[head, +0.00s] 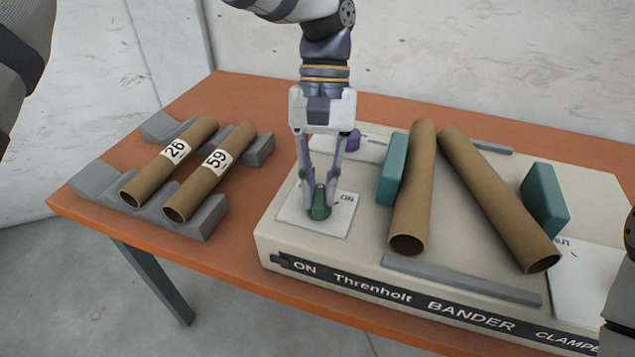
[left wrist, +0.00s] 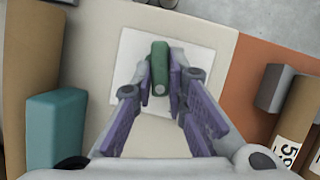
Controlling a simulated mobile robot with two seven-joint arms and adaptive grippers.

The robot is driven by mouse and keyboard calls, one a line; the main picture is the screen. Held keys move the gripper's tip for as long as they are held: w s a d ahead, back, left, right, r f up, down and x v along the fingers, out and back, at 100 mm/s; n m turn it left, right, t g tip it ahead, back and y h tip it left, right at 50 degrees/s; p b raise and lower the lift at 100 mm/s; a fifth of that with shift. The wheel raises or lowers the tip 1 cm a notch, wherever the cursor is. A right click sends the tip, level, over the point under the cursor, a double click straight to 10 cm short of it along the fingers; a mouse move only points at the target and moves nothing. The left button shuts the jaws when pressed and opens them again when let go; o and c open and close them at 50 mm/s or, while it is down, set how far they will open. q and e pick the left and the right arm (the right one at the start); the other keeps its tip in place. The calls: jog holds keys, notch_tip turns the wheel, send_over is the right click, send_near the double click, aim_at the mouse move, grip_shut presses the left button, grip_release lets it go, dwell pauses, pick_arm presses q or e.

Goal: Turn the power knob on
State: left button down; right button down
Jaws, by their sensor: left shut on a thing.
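The green power knob (head: 320,204) stands on a white plate (head: 296,219) marked ON, at the left front of the cream machine. My left gripper (head: 320,199) points down from above and is shut on the knob, with a finger on either side. In the left wrist view the knob (left wrist: 160,72) sits between the two purple finger pads (left wrist: 162,82). The fingers cover part of the knob, so its exact angle is hard to tell. My right gripper is not in view; only a dark part of my right arm shows at the right edge.
Two cardboard tubes lie on the machine, one upright in the picture (head: 412,190) and one slanted (head: 500,200), between teal blocks (head: 393,170) (head: 544,200). Tubes labelled 26 (head: 170,160) and 59 (head: 211,172) rest on grey cradles at left. A purple knob (head: 353,140) stands behind my gripper.

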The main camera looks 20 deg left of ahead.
pick_arm(q)
jog(key=m, duration=0.2)
jog(key=m+y, duration=0.2)
jog(key=m, duration=0.1)
jog(key=shift+d+m, duration=0.25)
jog(key=shift+m, duration=0.05)
jog(key=m+y, duration=0.1)
jog(key=m, duration=0.1)
jog(key=m+t+p, duration=0.1)
jog(key=m, duration=0.1)
jog(key=shift+s+d+m+y, duration=0.1)
jog(key=shift+d+m+y, duration=0.05)
jog(key=shift+m+y, duration=0.25)
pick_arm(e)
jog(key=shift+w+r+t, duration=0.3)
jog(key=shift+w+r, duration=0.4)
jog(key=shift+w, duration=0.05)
pick_arm(q)
jog(key=shift+m, duration=0.3)
jog(key=c, duration=1.6)
grip_release()
jog(key=v, duration=1.2)
jog(key=shift+d, duration=0.15)
jog(key=shift+s, duration=0.1)
